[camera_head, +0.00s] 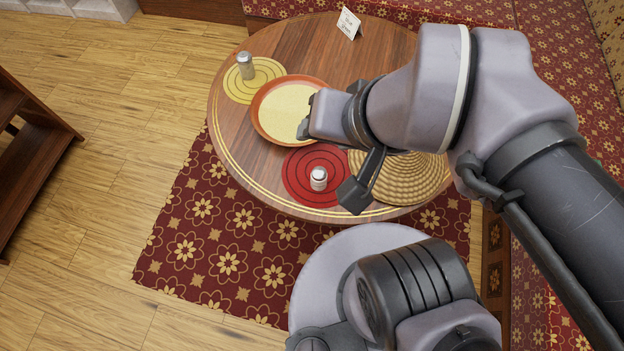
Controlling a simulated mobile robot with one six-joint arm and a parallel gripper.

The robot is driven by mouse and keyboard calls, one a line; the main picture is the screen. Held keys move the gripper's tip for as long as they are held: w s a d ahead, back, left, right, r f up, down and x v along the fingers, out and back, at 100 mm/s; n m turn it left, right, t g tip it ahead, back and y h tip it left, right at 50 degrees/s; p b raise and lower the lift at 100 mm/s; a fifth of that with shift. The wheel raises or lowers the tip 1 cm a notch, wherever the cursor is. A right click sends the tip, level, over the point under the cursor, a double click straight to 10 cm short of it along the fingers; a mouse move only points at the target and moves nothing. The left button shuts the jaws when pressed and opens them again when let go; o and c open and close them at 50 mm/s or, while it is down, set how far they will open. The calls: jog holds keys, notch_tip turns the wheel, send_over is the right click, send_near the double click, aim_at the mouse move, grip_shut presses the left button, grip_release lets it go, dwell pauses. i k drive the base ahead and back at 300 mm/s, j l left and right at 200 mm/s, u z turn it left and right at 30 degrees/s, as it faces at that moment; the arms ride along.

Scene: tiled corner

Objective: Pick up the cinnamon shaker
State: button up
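Two small shakers stand upright on the round wooden table. One shaker (319,179), whitish with a dark band near its top, stands on a red mat at the near side. The other shaker (246,66), taller and greyish, stands on a yellow mat at the far left. No label is readable, so I cannot tell which one holds cinnamon. My gripper (304,126) is over the right rim of the orange bowl, above and apart from both shakers. The arm hides much of its fingers, so its opening is not clear.
A woven mat (415,170) lies partly under my arm. A white card (348,24) stands at the back. A wooden shelf (40,150) is at left; patterned seating (420,12) borders the back.

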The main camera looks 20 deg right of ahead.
aim_at(318, 174)
jog(key=k+j+z, duration=0.25)
jog(key=z, duration=0.2)
jog(key=k+j+z, duration=0.15)
jog(key=k+z, duration=0.35)
jog(key=i, duration=0.1)
